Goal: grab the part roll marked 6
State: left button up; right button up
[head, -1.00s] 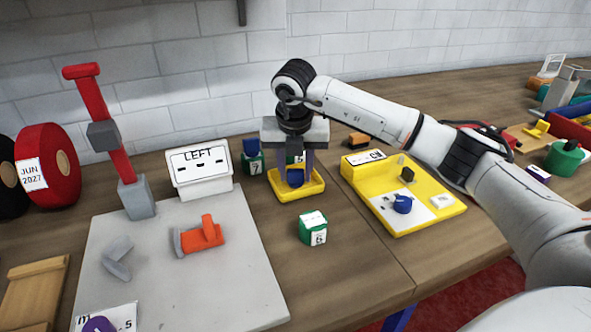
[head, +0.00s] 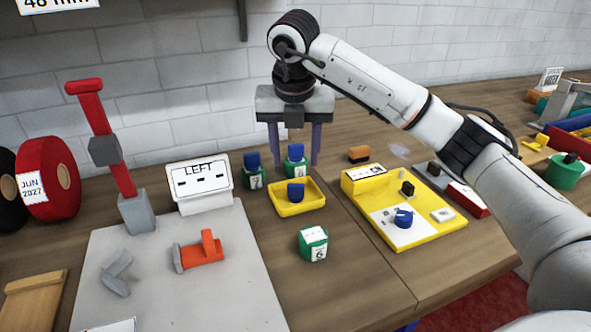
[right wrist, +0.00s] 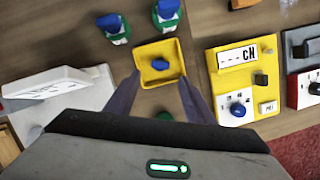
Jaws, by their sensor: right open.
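The green part roll marked 6 (head: 313,244) stands on the wooden bench in front of the yellow tray, its white top without a blue piece. In the right wrist view, a bit of green (right wrist: 165,116) shows between my fingers, mostly hidden by the gripper body. My right gripper (head: 294,163) is open and empty, raised above and behind the yellow tray (head: 314,205); its fingers also show in the right wrist view (right wrist: 158,76). A blue piece (head: 296,192) lies in the tray. My left gripper is not in view.
Two green rolls with blue tops (head: 253,176) (head: 296,160) stand behind the tray. A white LEFT sign (head: 202,205) and grey board (head: 190,290) are to the left. A yellow panel (head: 435,235) is to the right. Bench around roll 6 is clear.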

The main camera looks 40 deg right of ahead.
aim_at(313, 239)
jog(key=k, duration=1)
